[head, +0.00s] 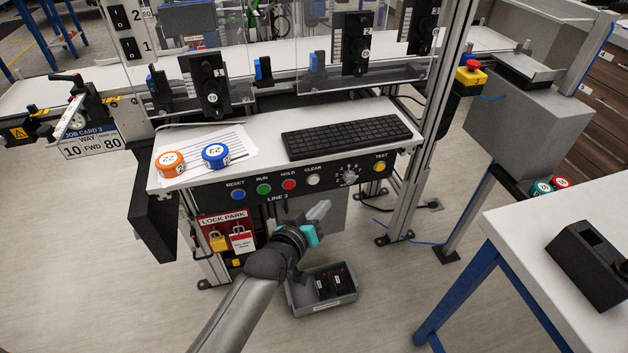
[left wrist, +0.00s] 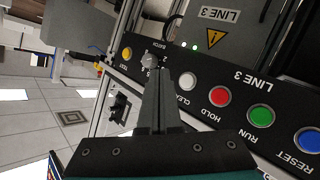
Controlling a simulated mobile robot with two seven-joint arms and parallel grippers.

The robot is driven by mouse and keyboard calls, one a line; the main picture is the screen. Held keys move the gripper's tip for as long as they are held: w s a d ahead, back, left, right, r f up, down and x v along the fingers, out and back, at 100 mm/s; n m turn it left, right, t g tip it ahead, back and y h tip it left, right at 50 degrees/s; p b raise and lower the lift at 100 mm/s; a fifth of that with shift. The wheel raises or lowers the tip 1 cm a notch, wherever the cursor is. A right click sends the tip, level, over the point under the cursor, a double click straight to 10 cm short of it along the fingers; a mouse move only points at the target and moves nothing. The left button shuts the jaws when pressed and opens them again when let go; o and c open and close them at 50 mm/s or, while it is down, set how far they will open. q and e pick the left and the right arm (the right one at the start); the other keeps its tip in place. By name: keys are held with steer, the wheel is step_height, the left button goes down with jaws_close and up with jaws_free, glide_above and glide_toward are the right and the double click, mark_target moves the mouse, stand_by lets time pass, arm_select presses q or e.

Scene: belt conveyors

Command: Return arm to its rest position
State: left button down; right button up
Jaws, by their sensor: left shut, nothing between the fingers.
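My left arm comes in from the lower left of the head view. Its gripper (head: 319,209) is in front of the Line 3 control panel (head: 214,196), below the CLEAR button (head: 313,180) and the selector knob (head: 349,177). In the left wrist view the gripper's fingers (left wrist: 154,85) are together and empty, with their tips near the knob (left wrist: 150,60) in the picture; I cannot tell whether they touch it. The panel's HOLD button (left wrist: 220,96) and RUN button (left wrist: 261,115) show to the right of the fingers. My right gripper is not in view.
A keyboard (head: 346,136), an orange roll (head: 171,164) and a blue roll (head: 215,155) lie on the console top. A grey bin (head: 330,309) stands on the floor below my gripper. A white table (head: 530,240) is at the right. Open floor lies between table and console.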

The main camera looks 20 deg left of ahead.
arm_select(q)
steer(key=shift+f, duration=0.1)
steer(key=s+a+f+m+g+y, duration=0.1)
steer(key=s+f+g, duration=0.2)
steer(key=s+f, duration=0.7)
steer(key=s+f+m+g, duration=0.2)
steer(key=s+f+g, duration=0.35)
steer(key=f, duration=0.85)
steer(key=s+a+f+m+g, duration=0.1)
steer(key=s+f, duration=0.3)
steer(key=s, duration=0.5)
steer(key=s+a+f+m+g, duration=0.1)
steer(key=s+f, duration=0.3)
steer(key=s, duration=0.6)
steer(key=s+a+f+m+g+y, duration=0.1)
steer(key=s+f+g, duration=0.2)
steer(key=s, duration=0.7)
steer(key=shift+a+f, duration=0.35)
steer(key=shift+f, duration=0.35)
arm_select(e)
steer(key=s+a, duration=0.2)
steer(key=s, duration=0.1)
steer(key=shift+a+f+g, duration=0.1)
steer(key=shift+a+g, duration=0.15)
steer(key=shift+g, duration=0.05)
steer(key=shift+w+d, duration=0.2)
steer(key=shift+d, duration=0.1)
arm_select(q)
steer(key=shift+s, duration=0.1)
